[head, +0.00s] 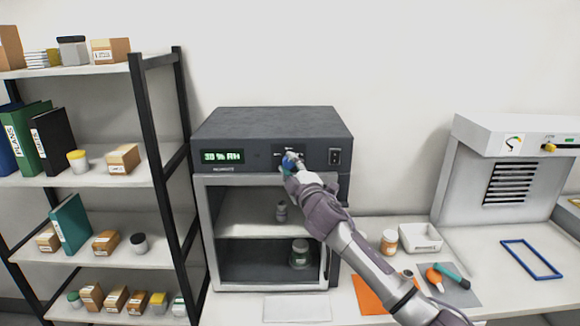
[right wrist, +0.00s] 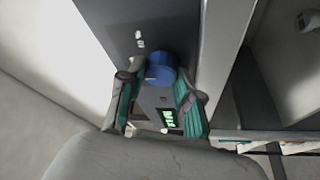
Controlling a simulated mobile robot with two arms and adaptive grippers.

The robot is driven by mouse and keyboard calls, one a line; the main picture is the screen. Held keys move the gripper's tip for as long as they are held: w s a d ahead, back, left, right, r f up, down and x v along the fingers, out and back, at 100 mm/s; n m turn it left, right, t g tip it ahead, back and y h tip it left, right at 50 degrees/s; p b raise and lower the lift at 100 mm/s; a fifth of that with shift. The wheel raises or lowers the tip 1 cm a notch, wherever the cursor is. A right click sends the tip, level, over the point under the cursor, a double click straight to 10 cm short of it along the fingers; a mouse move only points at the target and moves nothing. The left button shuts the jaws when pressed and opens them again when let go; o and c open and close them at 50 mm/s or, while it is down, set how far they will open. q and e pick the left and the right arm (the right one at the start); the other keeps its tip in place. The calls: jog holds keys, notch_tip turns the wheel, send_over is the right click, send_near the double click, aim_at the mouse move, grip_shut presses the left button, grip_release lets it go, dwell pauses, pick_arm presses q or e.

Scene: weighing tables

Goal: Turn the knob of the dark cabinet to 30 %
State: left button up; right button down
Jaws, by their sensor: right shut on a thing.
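The dark cabinet (head: 271,122) stands on the bench against the wall. Its green display (head: 222,156) reads what looks like "30 % RH"; the display also shows small in the right wrist view (right wrist: 168,118). The blue knob (right wrist: 160,67) is on the cabinet's top front panel, and a bit of its blue shows in the head view (head: 287,162). My right gripper (head: 291,166) is at the panel, shut on the knob, with a teal-padded finger on either side of it in the right wrist view (right wrist: 158,88). My left gripper is not in view.
The glass-fronted chamber below the panel holds a small weight-like item (head: 281,211) and a jar (head: 300,252). A black shelf rack (head: 160,150) stands close on the left. On the right are a jar (head: 389,241), a white tray (head: 420,238) and a white fume hood (head: 510,135).

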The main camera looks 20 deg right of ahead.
dwell(0.3)
jog(key=c, duration=0.8)
grip_release()
jog(key=shift+d, duration=0.1)
jog(key=shift+o, duration=0.2)
jog(key=shift+f, duration=0.1)
jog(key=shift+s+f, duration=0.15)
jog(key=shift+s, duration=0.4)
jog(key=s, duration=0.6)
jog(key=shift+s+d+f, duration=0.25)
jog(key=shift+s+f, duration=0.1)
jog(key=shift+s, duration=0.05)
